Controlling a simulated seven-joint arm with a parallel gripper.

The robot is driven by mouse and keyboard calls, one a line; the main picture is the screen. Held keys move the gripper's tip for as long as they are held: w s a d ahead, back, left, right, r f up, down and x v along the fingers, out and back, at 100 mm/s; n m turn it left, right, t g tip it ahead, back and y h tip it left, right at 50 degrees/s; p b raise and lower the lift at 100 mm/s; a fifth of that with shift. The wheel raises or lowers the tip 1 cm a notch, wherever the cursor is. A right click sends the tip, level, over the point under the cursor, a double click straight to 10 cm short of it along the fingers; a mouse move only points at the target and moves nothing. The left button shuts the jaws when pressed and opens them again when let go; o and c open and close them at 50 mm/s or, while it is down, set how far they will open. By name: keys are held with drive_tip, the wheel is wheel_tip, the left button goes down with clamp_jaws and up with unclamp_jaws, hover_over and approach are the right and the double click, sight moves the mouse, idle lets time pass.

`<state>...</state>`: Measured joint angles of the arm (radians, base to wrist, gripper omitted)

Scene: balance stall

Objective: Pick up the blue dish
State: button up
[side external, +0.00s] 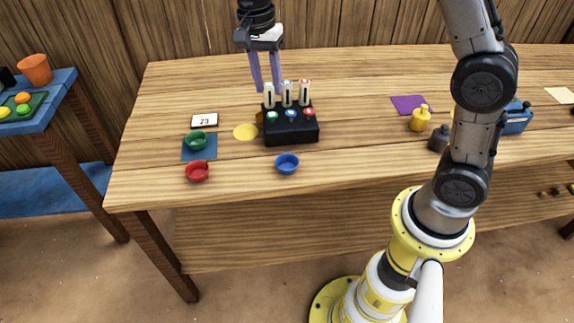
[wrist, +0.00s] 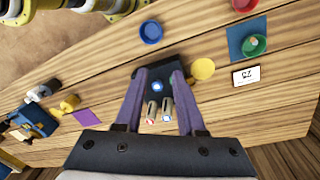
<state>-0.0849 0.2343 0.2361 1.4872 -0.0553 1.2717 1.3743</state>
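The blue dish (side external: 287,164) sits on the table near its front edge, in front of the black block. It also shows in the wrist view (wrist: 151,32), near the top and beyond the fingertips. My gripper (side external: 265,88) is open, with its two purple fingers apart, above and behind the black block. In the wrist view my gripper (wrist: 158,72) straddles part of the black block in the picture, and I see nothing held. The dish stands clear of the fingers.
The black block (side external: 291,134) holds several upright pieces and coloured buttons. A red dish (side external: 197,172), a green dish (side external: 196,141) on a blue mat (side external: 208,154), a yellow disc (side external: 245,132) and a number card (side external: 204,121) lie left. Bare table surrounds the blue dish.

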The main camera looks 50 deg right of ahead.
wheel_tip(320, 180, down, 7)
drive_tip(key=w+a+g, duration=0.1)
drive_tip(key=w, duration=0.1)
approach(276, 167)
drive_tip(key=shift+d+f+g, duration=0.1)
drive_tip(key=shift+d+g, duration=0.2)
drive_tip(key=shift+d, duration=0.3)
drive_tip(key=shift+a+x, duration=0.2)
drive_tip(key=shift+x, duration=1.3)
drive_tip(key=shift+a+x, duration=0.2)
drive_tip(key=shift+x, duration=1.25)
drive_tip(key=shift+s, duration=0.15)
clamp_jaws()
